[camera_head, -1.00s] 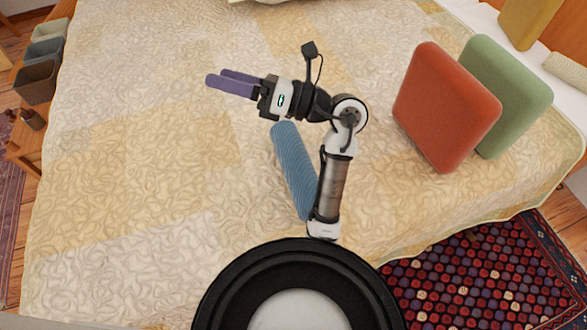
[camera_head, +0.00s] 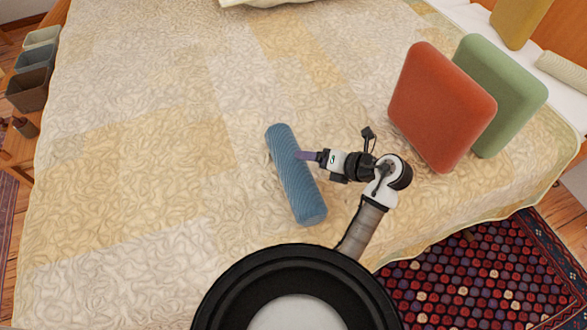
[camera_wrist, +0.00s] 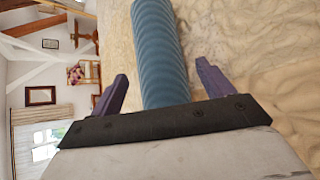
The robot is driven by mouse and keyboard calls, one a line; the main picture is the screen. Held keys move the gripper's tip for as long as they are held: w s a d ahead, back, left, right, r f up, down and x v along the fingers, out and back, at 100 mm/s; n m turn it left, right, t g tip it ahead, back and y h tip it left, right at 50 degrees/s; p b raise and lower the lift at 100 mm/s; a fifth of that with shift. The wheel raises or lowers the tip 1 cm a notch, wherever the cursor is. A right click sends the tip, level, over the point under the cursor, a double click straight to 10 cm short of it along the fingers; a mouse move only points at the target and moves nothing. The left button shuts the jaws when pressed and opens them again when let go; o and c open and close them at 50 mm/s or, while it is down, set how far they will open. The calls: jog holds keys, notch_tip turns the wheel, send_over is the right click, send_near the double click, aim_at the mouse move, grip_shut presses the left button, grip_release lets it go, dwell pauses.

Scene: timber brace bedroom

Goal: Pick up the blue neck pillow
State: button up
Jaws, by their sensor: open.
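The blue neck pillow (camera_head: 293,172) is a ribbed cylinder lying on the bed, slanting from upper left to lower right in the head view. My gripper (camera_head: 300,156) is at its right side, near the middle of its length. In the wrist view the pillow (camera_wrist: 160,50) runs up between the two purple fingers of my gripper (camera_wrist: 163,85). The fingers are open, with a visible gap on each side of the pillow. The pillow's near end is hidden behind the gripper body in the wrist view.
The quilted bed (camera_head: 150,150) is clear left of the pillow. A red cushion (camera_head: 441,108) and a green cushion (camera_head: 503,95) stand to the right. A yellow cushion (camera_head: 520,20) is at the upper right. A patterned rug (camera_head: 490,275) lies on the floor.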

jog(key=x, duration=0.2)
jog(key=p+x, duration=0.1)
jog(key=x, duration=0.1)
jog(key=shift+s+a+f, duration=0.15)
jog(key=shift+a+f, duration=0.05)
jog(key=shift+a, duration=0.3)
jog(key=shift+w+a+f, duration=0.25)
jog(key=shift+a+f, duration=0.05)
jog(key=shift+a, duration=0.05)
jog(key=c, duration=0.9)
